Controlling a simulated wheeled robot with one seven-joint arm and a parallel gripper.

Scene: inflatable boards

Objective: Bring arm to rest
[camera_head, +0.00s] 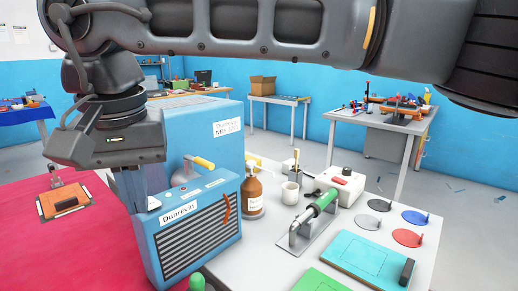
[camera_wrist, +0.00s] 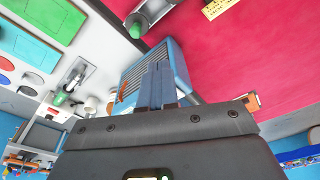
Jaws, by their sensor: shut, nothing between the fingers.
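My gripper (camera_head: 138,205) hangs from my raised arm at the left of the head view, fingers pointing down. My arm crosses the top of the head view and hides part of the room.
A grey table (camera_head: 265,265) holds a brown bottle (camera_head: 251,195), a white mug (camera_head: 290,193), a green-handled tool (camera_head: 318,212), coloured discs and a teal board (camera_head: 367,262). A red surface (camera_head: 60,250) lies at left, with an orange-brown block (camera_head: 64,202). Grey floor (camera_head: 465,215) is open at right.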

